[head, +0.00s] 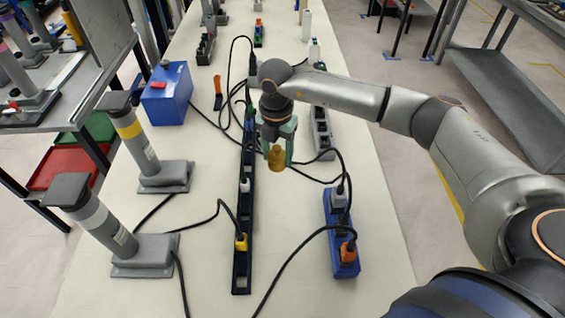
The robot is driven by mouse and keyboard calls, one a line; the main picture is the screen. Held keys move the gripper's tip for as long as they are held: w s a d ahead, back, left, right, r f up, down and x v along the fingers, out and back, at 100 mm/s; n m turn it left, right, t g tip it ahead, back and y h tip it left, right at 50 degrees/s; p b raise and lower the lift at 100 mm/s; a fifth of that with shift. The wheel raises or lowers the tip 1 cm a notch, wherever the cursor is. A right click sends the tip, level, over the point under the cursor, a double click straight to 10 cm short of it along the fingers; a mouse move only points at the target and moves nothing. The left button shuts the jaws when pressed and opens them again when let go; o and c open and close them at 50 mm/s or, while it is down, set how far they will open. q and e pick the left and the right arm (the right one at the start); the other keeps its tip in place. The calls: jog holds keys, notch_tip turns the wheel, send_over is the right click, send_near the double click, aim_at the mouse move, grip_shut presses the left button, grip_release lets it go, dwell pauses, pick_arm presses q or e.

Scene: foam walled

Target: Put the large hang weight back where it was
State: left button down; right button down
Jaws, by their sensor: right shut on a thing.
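The large hang weight (277,160) is a small brass-coloured piece with a narrower neck. My right gripper (279,147) points down over the middle of the table, with its greenish fingers shut on the weight. The weight appears to hang above the table, just right of the long dark blue power strip; its exact height is hard to tell. My left gripper is not in view. I cannot tell which spot the weight came from.
The long dark power strip (242,268) and a blue strip (335,225) carry plugs, with black cables between them. A grey strip (322,133) lies behind. Two grey stands (145,250) (165,176) and a blue box (167,95) are at left. The table's right side (375,215) is clear.

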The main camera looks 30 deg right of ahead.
aim_at(282, 175)
jog(key=shift+d+f, duration=0.45)
jog(key=shift+f, duration=0.05)
jog(key=shift+s+d+f, duration=0.1)
jog(key=shift+d+f, duration=0.05)
jog(key=shift+f, duration=1.6)
jog(key=shift+f, duration=0.2)
jog(key=shift+c, duration=1)
grip_release()
notch_tip(282, 175, up, 12)
jog(key=shift+r, duration=0.2)
jog(key=shift+s+f, duration=0.1)
